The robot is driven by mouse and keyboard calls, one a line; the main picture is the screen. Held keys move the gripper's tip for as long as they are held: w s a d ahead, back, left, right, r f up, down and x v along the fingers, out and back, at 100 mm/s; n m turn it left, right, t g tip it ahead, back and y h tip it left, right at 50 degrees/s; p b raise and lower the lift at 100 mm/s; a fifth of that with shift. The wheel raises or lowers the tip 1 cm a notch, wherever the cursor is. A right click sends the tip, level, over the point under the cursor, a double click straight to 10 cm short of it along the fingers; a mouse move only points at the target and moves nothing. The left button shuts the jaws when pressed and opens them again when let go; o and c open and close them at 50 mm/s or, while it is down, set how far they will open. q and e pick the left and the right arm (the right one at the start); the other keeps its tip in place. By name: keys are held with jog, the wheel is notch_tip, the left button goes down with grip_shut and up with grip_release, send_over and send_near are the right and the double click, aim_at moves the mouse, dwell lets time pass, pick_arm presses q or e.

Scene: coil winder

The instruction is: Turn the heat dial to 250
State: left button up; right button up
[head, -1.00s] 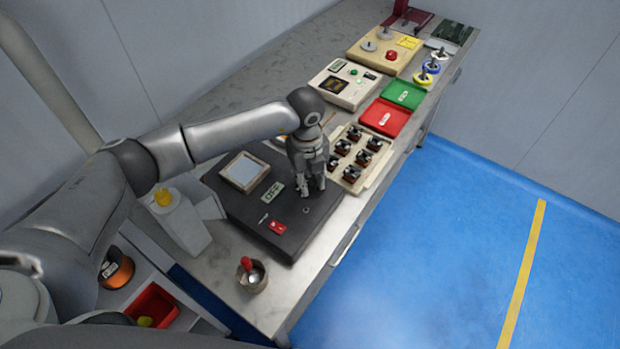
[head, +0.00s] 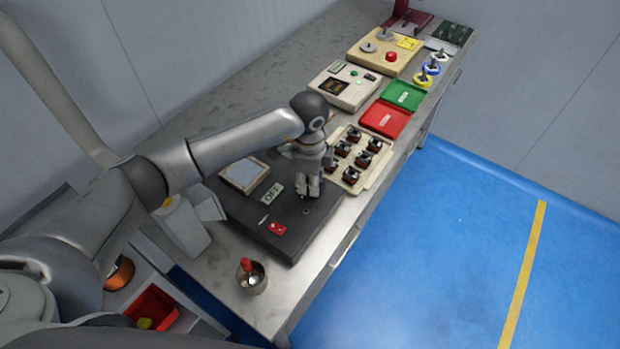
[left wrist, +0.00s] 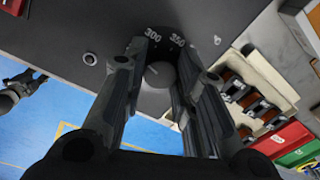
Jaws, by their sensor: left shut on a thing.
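The heat dial (left wrist: 160,75) is a dark round knob on the black heating unit (head: 235,210). My left gripper (head: 309,192) points down at the right part of this unit. In the left wrist view its two fingers (left wrist: 158,80) are shut on the dial, one on each side. The printed marks 300 and 350 show just beyond the fingertips. The other marks and the dial's pointer are hidden, so I cannot tell its setting. A dark part at the left edge of the wrist view looks like my right gripper (left wrist: 18,92); its jaws are unclear.
The unit also carries a pale plate (head: 244,174), a small display (head: 272,193) and a red switch (head: 277,229). A tray of small coils (head: 352,177) stands close to the right of my left gripper. A metal cup (head: 253,280) is at the bench's near end.

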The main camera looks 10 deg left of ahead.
pick_arm(q)
jog(key=shift+r+n, duration=0.1)
jog(key=shift+n, duration=1)
jog(key=o, duration=1.1)
jog(key=shift+c, duration=0.2)
notch_tip(320, 180, up, 12)
jog(key=shift+s, duration=0.25)
jog(key=shift+s, duration=0.1)
